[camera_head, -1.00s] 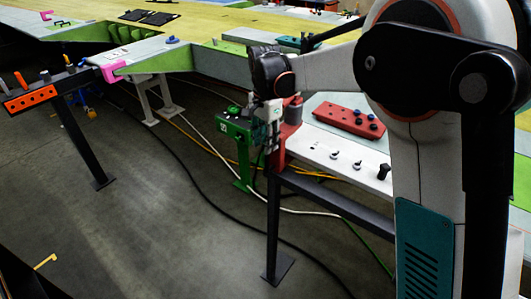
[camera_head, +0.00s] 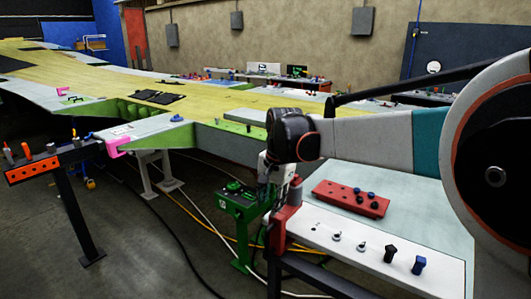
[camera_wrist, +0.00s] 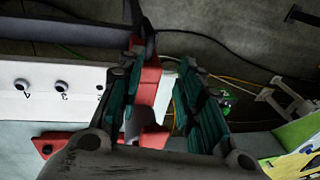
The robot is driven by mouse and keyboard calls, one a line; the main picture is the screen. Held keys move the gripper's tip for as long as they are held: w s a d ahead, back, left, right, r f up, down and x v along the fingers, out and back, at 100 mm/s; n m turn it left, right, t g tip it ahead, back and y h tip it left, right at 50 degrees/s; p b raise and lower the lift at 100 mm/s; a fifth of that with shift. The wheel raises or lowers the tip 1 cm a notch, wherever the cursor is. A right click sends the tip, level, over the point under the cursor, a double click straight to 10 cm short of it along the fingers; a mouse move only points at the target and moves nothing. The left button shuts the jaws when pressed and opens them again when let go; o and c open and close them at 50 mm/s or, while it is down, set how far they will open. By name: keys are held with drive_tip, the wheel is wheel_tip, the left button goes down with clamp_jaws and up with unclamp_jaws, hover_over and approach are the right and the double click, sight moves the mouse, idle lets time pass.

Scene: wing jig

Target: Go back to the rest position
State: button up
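My gripper (camera_head: 268,180) hangs fingers down at the left end of the white bench strip in the head view, in front of a red post (camera_head: 284,215). In the wrist view the two teal-padded fingers of my gripper (camera_wrist: 160,85) stand apart, with nothing held between them. The red post (camera_wrist: 150,88) shows behind the gap; I cannot tell whether the fingers touch it. The white strip (camera_head: 350,255) carries a row of small fittings and numbered holes. It also shows in the wrist view (camera_wrist: 30,105).
A green stand (camera_head: 240,205) is beside my gripper. The long wing (camera_head: 90,68) stretches behind. An orange rack (camera_head: 32,173) stands at left. Cables cross the floor.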

drive_tip(key=s+d+r+n+t+b, duration=0.3)
drive_tip(key=s+d+n, duration=0.1)
drive_tip(key=s+d, duration=0.65)
drive_tip(key=s+d+f+n+b, duration=0.1)
drive_tip(key=s+d+f, duration=0.1)
drive_tip(key=s, duration=0.4)
drive_tip(key=s+d+f+n+t+h+b, duration=0.1)
drive_tip(key=s+d+f, duration=0.2)
drive_tip(key=s+f, duration=0.2)
drive_tip(key=s+d+f+n+t+b, duration=0.1)
drive_tip(key=s+d+f, duration=0.2)
drive_tip(key=s, duration=0.5)
drive_tip(key=shift+s+d+f+n, duration=0.2)
drive_tip(key=shift+d+f+n, duration=0.05)
drive_tip(key=shift+f+n, duration=0.05)
